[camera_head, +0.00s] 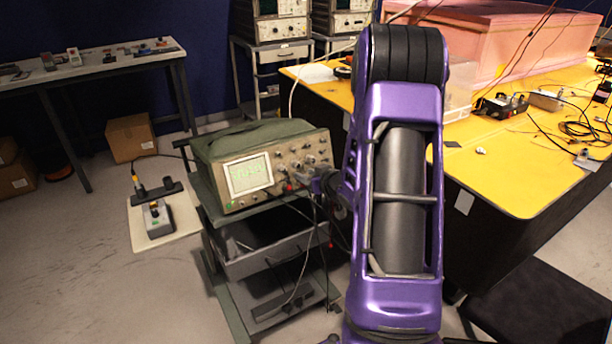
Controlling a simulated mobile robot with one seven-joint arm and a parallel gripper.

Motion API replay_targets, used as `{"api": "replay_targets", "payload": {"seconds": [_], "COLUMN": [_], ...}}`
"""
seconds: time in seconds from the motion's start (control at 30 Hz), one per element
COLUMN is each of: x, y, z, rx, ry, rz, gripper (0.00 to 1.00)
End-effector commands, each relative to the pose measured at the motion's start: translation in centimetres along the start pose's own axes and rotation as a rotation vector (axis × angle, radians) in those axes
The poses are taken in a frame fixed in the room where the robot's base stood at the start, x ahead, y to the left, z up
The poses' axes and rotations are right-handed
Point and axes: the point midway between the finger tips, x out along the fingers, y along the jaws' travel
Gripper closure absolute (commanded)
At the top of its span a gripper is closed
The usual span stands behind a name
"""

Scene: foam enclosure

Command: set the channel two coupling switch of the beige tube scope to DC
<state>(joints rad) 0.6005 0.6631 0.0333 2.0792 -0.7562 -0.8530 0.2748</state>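The beige tube scope (262,168) stands on top of a green-grey cart, with a dark green cover over its top. Its lit greenish screen (249,174) is on the left of the front panel, and knobs (309,158) are on the right. My gripper (322,184) is at the lower right of the panel, partly hidden behind my purple arm. I cannot tell whether it touches the panel or whether its fingers are open. The channel two coupling switch is too small or hidden to make out.
Cables hang from the scope's front past the cart's lower shelves (270,255). A yellow-topped table (510,165) with electronics and a pink foam box (500,45) stands at the right. Open floor lies at the front left.

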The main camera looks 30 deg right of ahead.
Motion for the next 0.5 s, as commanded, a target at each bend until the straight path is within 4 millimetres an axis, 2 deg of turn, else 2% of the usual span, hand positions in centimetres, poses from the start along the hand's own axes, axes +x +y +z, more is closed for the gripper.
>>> {"api": "replay_targets", "payload": {"seconds": [0.27, 0.37, 0.5], "x": [-0.3, -1.2, -4.0], "y": [-0.1, -0.1, 0.0], "z": [0.0, -0.1, -0.2], "rx": [0.0, 0.0, 0.0], "ry": [-0.001, -0.001, 0.0], "rz": [-0.002, -0.001, 0.0], "gripper": [0.6, 0.6, 0.6]}}
